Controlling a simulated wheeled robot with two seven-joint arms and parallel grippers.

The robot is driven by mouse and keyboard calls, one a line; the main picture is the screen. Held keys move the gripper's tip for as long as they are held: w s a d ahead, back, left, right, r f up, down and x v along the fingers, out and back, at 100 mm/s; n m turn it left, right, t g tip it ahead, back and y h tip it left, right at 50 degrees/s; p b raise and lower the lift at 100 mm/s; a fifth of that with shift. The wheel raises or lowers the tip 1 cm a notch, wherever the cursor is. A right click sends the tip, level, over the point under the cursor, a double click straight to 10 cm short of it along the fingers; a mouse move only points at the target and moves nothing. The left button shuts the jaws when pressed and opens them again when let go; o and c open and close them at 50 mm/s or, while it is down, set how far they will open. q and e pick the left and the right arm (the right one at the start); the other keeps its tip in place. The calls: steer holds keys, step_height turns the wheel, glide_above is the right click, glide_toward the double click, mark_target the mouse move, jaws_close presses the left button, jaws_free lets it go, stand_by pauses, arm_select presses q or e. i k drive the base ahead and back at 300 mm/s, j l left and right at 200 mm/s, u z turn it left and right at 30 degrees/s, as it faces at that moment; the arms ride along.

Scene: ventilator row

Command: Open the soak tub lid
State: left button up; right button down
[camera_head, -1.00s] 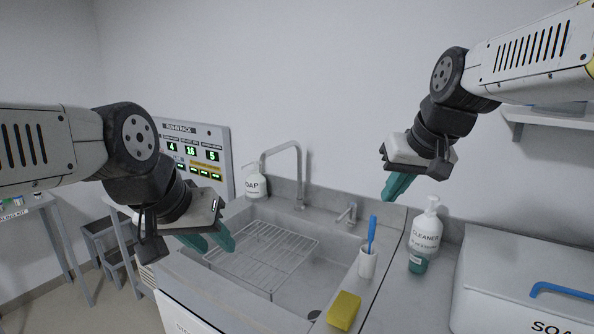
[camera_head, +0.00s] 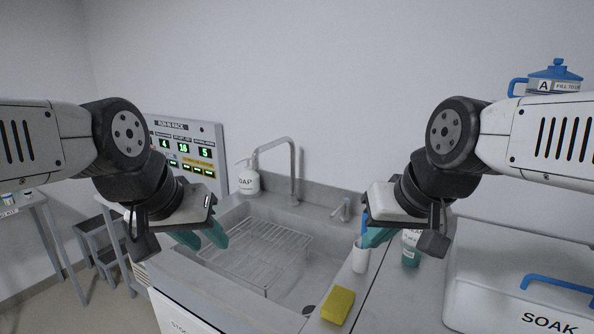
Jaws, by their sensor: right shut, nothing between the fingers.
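The soak tub (camera_head: 490,300) is a white box marked SOAK at the lower right of the head view. Its white lid (camera_head: 500,262) lies closed on top, with a blue bar handle (camera_head: 556,288). The picture's right edge cuts off part of the tub. My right gripper (camera_head: 375,238) is shut and empty, in front of the cup and bottles to the left of the tub, apart from the lid. My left gripper (camera_head: 203,237) hangs over the left side of the sink, with its teal fingers apart and nothing seen between them.
A sink with a wire rack (camera_head: 262,250) lies between my grippers. A yellow sponge (camera_head: 338,305), a white cup (camera_head: 360,258) and a teal bottle (camera_head: 411,252) stand between sink and tub. A faucet (camera_head: 293,170) rises behind. A blue-lidded container (camera_head: 553,80) is at upper right.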

mark_target(548, 272)
steer(key=z, duration=1.85)
steer(key=k+j, duration=0.1)
steer(key=j, duration=0.15)
steer(key=u, duration=0.05)
